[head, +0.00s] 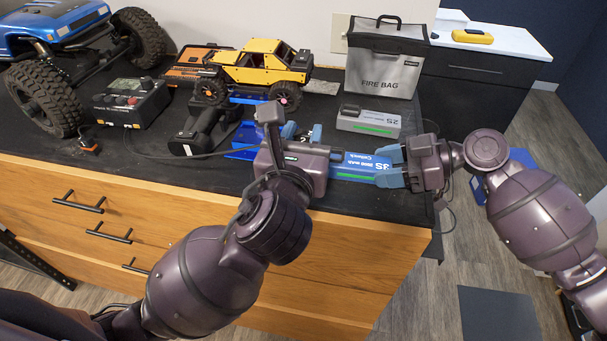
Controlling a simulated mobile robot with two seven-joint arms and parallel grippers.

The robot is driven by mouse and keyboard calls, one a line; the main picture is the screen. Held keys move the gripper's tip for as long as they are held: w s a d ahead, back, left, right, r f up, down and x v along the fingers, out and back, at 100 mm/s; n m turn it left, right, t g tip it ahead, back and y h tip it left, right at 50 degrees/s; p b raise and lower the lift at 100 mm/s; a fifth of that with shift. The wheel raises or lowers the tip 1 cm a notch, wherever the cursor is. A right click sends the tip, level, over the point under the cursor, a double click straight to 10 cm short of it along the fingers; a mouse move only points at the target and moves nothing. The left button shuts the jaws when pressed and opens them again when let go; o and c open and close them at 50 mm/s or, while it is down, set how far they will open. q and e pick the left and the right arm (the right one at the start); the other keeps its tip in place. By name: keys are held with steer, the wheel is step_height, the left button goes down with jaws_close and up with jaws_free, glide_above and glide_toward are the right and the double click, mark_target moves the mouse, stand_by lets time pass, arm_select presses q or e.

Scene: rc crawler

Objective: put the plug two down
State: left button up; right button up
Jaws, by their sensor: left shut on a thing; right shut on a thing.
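My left gripper (303,133) reaches over the front of the black table top, its blue-grey fingertips pointing away from me. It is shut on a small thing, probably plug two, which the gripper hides. A thin dark cable runs from the black charger box (132,102) across the table towards this gripper. My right gripper (388,166) is shut on the right end of the blue 3S battery (352,168). The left gripper covers the battery's left end. I cannot tell whether the battery rests on the table.
A grey 2S battery (369,121) lies behind the blue one. The fire bag (384,62) stands behind that. A yellow crawler (262,70), a black handheld tool (205,127), a blue tray (245,140) and a big blue truck (62,50) occupy the table.

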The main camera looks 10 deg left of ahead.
arm_select(q)
steer(key=shift+f, duration=3.85)
steer(key=shift+f, duration=0.15)
steer(key=o, duration=0.9)
steer(key=s, duration=1.2)
